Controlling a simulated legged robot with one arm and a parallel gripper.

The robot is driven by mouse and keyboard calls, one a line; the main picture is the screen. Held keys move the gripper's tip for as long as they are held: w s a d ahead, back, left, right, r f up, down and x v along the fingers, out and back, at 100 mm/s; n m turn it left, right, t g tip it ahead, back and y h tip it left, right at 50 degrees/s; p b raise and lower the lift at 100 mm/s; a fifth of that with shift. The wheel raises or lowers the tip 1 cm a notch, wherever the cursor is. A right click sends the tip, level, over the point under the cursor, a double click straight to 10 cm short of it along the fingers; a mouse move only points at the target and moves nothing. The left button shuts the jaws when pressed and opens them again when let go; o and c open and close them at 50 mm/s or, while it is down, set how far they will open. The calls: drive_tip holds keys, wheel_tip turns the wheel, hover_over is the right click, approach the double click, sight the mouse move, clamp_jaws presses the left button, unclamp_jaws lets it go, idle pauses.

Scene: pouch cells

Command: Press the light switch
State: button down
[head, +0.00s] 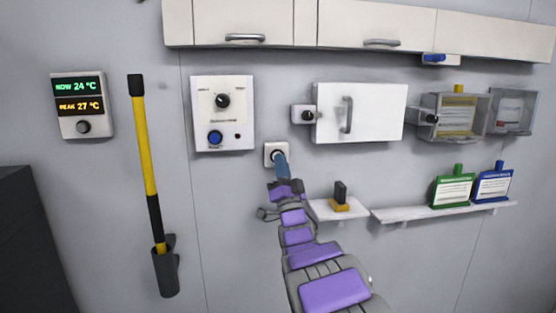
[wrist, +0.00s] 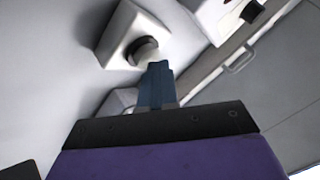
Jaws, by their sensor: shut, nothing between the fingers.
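The light switch (head: 270,150) is a small square white plate on the wall, below the white control panel. In the wrist view the fingertips (wrist: 158,66) overlap the button's lower right edge. I cannot tell whether they touch it.
The control panel (head: 223,113) with a black knob and blue button is just above left. A white cabinet (head: 359,112) is to the right. A small shelf (head: 327,210) bears a black and yellow item (head: 341,198). A yellow pole (head: 145,150) stands at the left.

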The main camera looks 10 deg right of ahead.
drive_tip(key=shift+s, duration=0.45)
drive_tip(key=shift+s, duration=0.1)
drive_tip(key=s+b, duration=0.1)
drive_tip(key=s, duration=0.4)
drive_tip(key=shift+s, duration=0.4)
